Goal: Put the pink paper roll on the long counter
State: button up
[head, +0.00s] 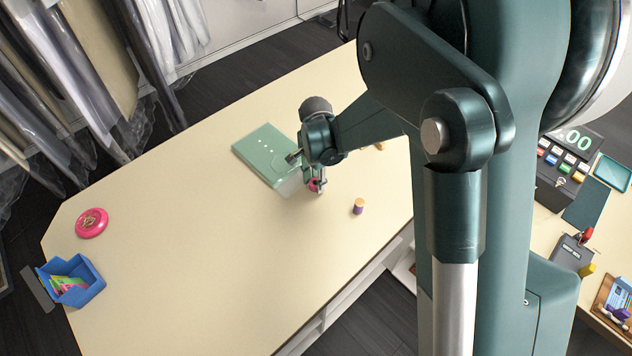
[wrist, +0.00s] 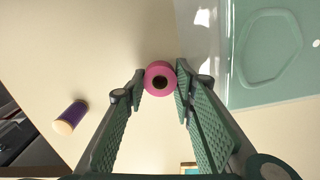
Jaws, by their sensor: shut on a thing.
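The pink paper roll (wrist: 160,66) is between the fingertips of my gripper (wrist: 160,88) in the wrist view, its dark core hole facing the camera. My gripper is shut on it. In the head view the roll (head: 312,185) shows as a small pink patch at my gripper (head: 317,184), low over the long counter (head: 190,220). The counter is pale cream and fills the middle of the head view. I cannot tell whether the roll touches its top.
A green folder-like item (head: 262,150) lies close beside my gripper. A purple spool (head: 358,206) stands to the right. A pink round object (head: 92,222) and a blue bin (head: 75,280) are at the far left. The counter between is clear. Bagged garments (head: 60,90) hang beyond.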

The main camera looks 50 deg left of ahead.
jog(key=shift+f, duration=0.4)
jog(key=shift+f, duration=0.2)
jog(key=o, duration=0.8)
jog(key=shift+r, duration=0.2)
jog(key=shift+r+b, duration=0.35)
jog(key=shift+r, duration=5.65)
jog(key=shift+w, duration=0.1)
